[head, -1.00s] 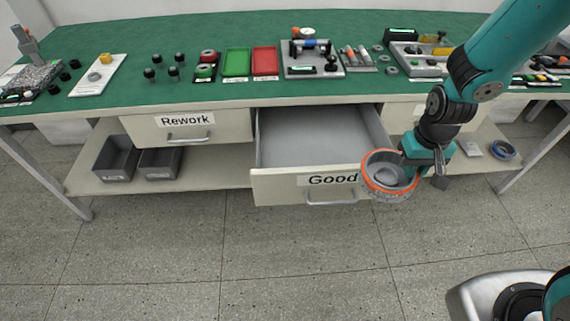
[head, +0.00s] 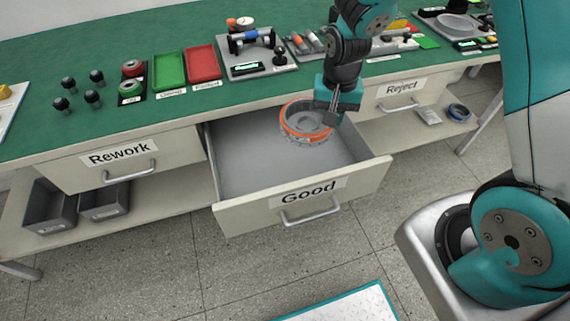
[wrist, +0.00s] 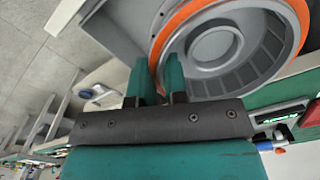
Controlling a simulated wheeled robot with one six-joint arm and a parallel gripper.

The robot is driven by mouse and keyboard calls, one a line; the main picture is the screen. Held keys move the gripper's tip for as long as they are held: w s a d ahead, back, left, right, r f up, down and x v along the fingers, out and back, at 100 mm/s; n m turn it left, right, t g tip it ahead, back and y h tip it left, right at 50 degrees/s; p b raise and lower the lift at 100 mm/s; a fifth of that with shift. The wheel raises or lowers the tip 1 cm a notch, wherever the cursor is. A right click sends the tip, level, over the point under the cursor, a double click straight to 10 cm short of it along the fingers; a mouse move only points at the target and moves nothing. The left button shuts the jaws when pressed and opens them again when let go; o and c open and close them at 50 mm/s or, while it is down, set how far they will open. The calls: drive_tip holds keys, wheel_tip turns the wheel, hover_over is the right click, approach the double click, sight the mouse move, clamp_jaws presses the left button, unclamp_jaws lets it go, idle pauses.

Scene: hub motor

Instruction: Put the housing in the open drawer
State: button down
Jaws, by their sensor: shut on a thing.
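The housing (head: 305,122) is a round grey part with an orange ring. In the head view it is over the back right part of the open drawer marked Good (head: 262,160). My gripper (head: 331,116) is shut on the housing's right side. In the wrist view the fingers (wrist: 160,84) grip the rim of the housing (wrist: 222,48), which fills the upper right. The drawer is otherwise empty in view. I cannot tell whether the housing touches the drawer floor.
The drawer marked Rework (head: 122,158) at left and the one marked Reject (head: 398,92) at right are shut. The green bench top (head: 185,105) carries trays, knobs and fixtures behind. Two grey bins (head: 50,205) stand on the lower shelf.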

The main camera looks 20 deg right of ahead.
sight(306, 127)
drive_tip(key=a+m+b, duration=0.1)
drive_tip(key=a+m, duration=0.1)
drive_tip(key=a+m+b, duration=0.1)
drive_tip(key=m, duration=0.2)
drive_tip(key=w+a+r+m+b, duration=0.1)
drive_tip(key=a+m+b, duration=0.1)
drive_tip(key=shift+w+a, duration=0.1)
drive_tip(key=shift+a, duration=0.2)
drive_tip(key=shift+a+r+m+b, duration=0.25)
drive_tip(key=shift+a+m+b, duration=0.25)
drive_tip(key=shift+m, duration=0.6)
drive_tip(key=shift+a+f, duration=0.15)
drive_tip(key=shift+f, duration=0.1)
wheel_tip(306, 127, down, 19)
drive_tip(key=shift+f+b, duration=0.1)
drive_tip(key=shift+b, duration=0.75)
drive_tip(key=shift+f, duration=0.1)
drive_tip(key=c, duration=1.1)
unclamp_jaws()
drive_tip(key=shift+c, duration=0.2)
